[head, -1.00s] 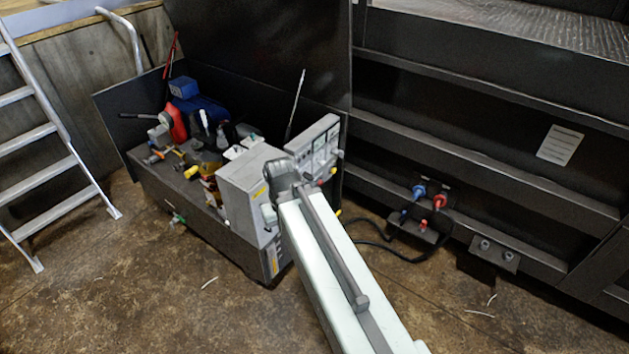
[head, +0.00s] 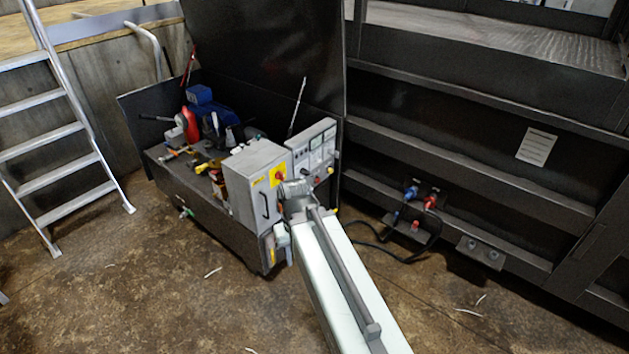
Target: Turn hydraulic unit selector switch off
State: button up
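The hydraulic unit (head: 205,212) is a dark low tank with a blue motor and several valves on top. A grey control box (head: 245,190) stands at its right end. A red switch on a yellow plate (head: 278,176) shows on the box's right face, just above my gripper. A panel with gauges and small knobs (head: 316,150) stands behind the box. My gripper (head: 290,196) is in front of the box's right face, below the red switch. My arm hides its fingertips, so I cannot tell whether it touches anything.
A metal ladder (head: 75,130) stands at the left. The dark compactor wall (head: 450,120) fills the right, with blue and red hose couplings (head: 422,198) and a black cable low on it. The brown floor (head: 150,290) in front is mostly clear.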

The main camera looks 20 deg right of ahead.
aim_at(305, 172)
jog(key=z, duration=0.05)
jog(key=i, duration=1.15)
jog(key=u, duration=0.65)
